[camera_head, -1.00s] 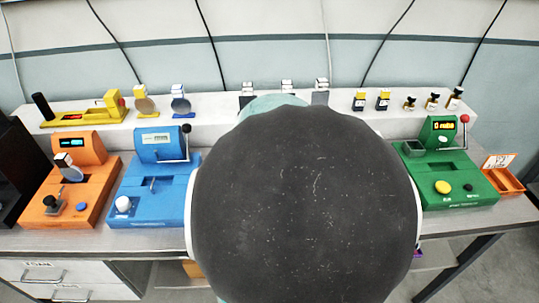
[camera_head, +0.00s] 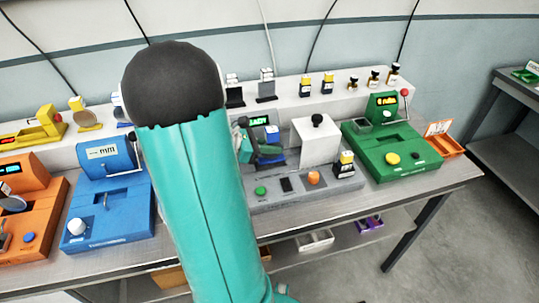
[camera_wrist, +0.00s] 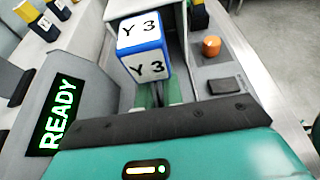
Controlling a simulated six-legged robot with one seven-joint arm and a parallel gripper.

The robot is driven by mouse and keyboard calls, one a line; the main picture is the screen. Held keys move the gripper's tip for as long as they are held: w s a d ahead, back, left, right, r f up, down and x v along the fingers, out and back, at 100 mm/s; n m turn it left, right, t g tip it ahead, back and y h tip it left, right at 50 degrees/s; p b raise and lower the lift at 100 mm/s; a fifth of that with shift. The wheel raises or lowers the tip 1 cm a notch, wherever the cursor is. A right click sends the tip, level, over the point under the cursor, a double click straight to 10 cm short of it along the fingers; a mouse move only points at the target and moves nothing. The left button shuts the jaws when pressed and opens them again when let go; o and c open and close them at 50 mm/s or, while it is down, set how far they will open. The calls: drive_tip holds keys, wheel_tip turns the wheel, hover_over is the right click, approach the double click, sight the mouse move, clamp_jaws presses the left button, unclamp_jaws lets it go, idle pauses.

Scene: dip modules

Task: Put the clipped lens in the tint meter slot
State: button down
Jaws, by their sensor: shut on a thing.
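My gripper (camera_wrist: 152,92) is shut on a white block with blue edges (camera_wrist: 146,66), marked Y 3 on two faces. Any lens under this block is hidden in the wrist view. In the head view my gripper (camera_head: 258,148) is small and partly behind my arm, at the left part of a grey machine (camera_head: 335,187). The machine's green READY display (camera_wrist: 57,115) is lit. I cannot tell whether the held block touches the machine, and its slot is not clearly visible.
A white box (camera_head: 317,142) with a black knob stands right of my gripper. A yellow-and-black clip (camera_head: 345,163) stands on the grey base. The blue machine (camera_head: 108,205) is left, the green one (camera_head: 385,152) right. Clips and small bottles line the back ledge.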

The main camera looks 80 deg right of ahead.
sight(270, 156)
drive_tip(key=shift+w+d+f, duration=0.1)
drive_tip(key=shift+f, duration=0.85)
drive_tip(key=shift+w+d+f, duration=0.1)
drive_tip(key=shift+f, duration=0.8)
drive_tip(key=shift+f, duration=0.15)
drive_tip(key=c, duration=1.5)
unclamp_jaws()
drive_tip(key=shift+r, duration=0.2)
drive_tip(key=v, duration=1)
drive_tip(key=shift+w+a+r, duration=0.1)
drive_tip(key=shift+w+a, duration=0.05)
drive_tip(key=shift+w, duration=0.15)
drive_tip(key=shift+w+a+r, duration=0.25)
drive_tip(key=shift+w+a, duration=0.05)
drive_tip(key=shift+w, duration=0.15)
